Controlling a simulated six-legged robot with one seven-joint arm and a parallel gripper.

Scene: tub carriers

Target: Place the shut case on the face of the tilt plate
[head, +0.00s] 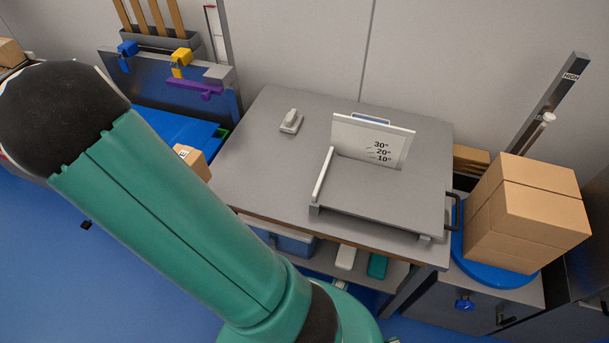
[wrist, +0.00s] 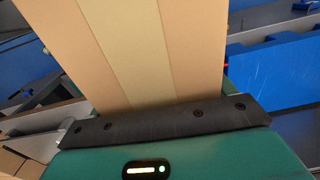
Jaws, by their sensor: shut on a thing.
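The shut case (wrist: 145,50) is a tan cardboard carton with a lighter tape band down its middle. It fills the upper middle of the wrist view, against the dark edge of my gripper (wrist: 165,123). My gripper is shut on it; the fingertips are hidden. In the head view my gripper is hidden behind my arm. A small carton (head: 194,162) with a black letter shows past my arm there; I cannot tell for sure whether it is the held case. The tilt plate (head: 385,192) is a grey plate on the grey table, with a raised ledge at its left. Its face is bare.
A white angle board (head: 372,138) stands behind the plate. A small grey device (head: 291,122) lies on the table (head: 262,165). A large carton (head: 527,213) stands on a blue round top (head: 508,275) at right. A blue surface (head: 175,128) lies left of the table.

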